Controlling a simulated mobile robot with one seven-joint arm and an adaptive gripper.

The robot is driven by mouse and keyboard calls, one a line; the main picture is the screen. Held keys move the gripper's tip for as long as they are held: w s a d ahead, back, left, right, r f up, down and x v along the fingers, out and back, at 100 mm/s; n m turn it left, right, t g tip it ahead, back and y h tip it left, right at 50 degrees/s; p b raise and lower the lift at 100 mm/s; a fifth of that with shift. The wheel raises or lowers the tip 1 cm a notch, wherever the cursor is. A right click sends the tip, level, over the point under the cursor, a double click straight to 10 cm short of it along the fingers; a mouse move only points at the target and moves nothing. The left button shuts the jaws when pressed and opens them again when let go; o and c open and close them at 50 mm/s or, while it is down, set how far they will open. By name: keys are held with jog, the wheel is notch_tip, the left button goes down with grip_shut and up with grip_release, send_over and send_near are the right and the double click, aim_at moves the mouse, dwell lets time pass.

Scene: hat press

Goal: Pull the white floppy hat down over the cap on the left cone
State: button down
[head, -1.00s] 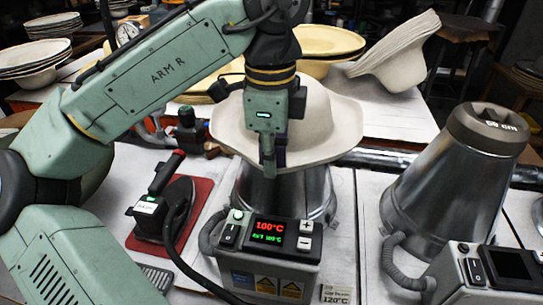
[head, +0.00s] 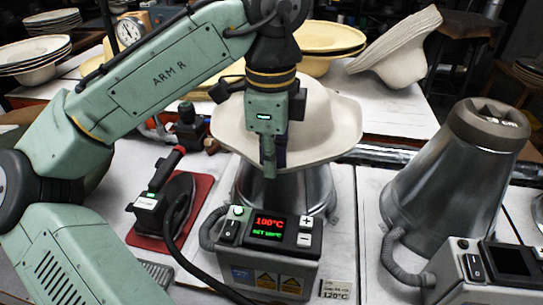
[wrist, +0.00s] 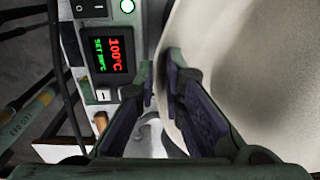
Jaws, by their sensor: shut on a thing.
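The white floppy hat (head: 325,125) sits over the top of the left cone (head: 285,196), its wide brim spread out and a little wavy. The cap on the cone is hidden beneath it. My gripper (head: 268,165) is at the hat's near brim edge, fingers pointing down. In the wrist view the hat (wrist: 250,70) fills the right side, and its brim edge lies between the fingertips of my gripper (wrist: 160,85). The gripper is shut on that edge. The lower metal body of the cone shows below the brim.
The control box (head: 265,250) below the cone reads 100°C. An iron (head: 165,205) on a red pad (head: 200,190) stands at left. A second metal cone (head: 445,175) stands at right, bare.

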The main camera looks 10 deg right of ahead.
jog(key=c, duration=1.6)
grip_release()
jog(key=shift+r, duration=0.15)
jog(key=shift+s+r, duration=0.1)
jog(key=shift+r, duration=3.55)
